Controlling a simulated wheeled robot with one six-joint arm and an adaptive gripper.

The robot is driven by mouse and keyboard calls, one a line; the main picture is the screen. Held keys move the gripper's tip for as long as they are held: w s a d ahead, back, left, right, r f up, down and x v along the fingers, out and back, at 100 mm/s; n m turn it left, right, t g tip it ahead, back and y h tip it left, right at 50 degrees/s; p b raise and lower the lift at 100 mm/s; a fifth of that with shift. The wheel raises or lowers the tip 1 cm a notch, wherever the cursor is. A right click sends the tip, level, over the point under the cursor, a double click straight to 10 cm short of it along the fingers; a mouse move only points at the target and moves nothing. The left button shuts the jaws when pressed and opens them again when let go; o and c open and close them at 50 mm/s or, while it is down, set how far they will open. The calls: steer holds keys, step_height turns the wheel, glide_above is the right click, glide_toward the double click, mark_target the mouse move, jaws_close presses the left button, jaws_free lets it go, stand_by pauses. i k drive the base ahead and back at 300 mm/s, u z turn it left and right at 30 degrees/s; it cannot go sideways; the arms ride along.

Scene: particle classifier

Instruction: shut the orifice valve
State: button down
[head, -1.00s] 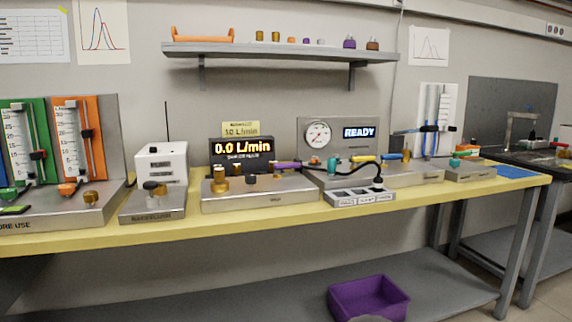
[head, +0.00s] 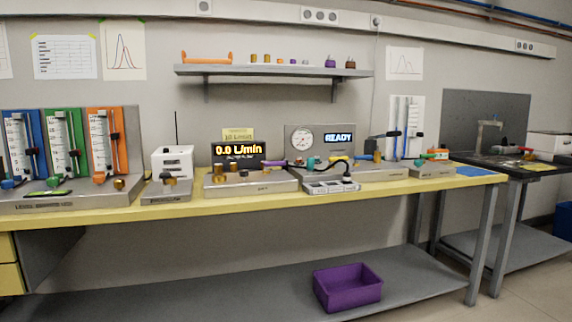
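I cannot tell for sure which fitting is the orifice valve, as the labels are too small to read. In the middle of the bench is a grey block (head: 252,187) with brass fittings (head: 219,174), below a display (head: 238,150) reading 0.0 L/min. A purple part (head: 274,162) is near its right end. To the right, a panel (head: 319,137) carries a round gauge and a READY sign, with a teal part (head: 311,163) and a yellow part below. My gripper is out of view.
The yellow bench top (head: 100,216) holds blue, green and orange flowmeters (head: 62,145) at left and a white box (head: 173,160). A shelf (head: 270,71) hangs above. A purple bin (head: 347,288) stands on the lower shelf. A darker table (head: 520,168) is at right.

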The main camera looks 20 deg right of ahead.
mark_target(266, 164)
steer(key=k, duration=0.55)
steer(key=z, duration=0.6)
steer(key=i, duration=0.7)
steer(key=z, duration=0.85)
steer(key=i, duration=0.85)
steer(key=u, duration=0.65)
steer(key=i, duration=0.95)
steer(key=u, duration=0.85)
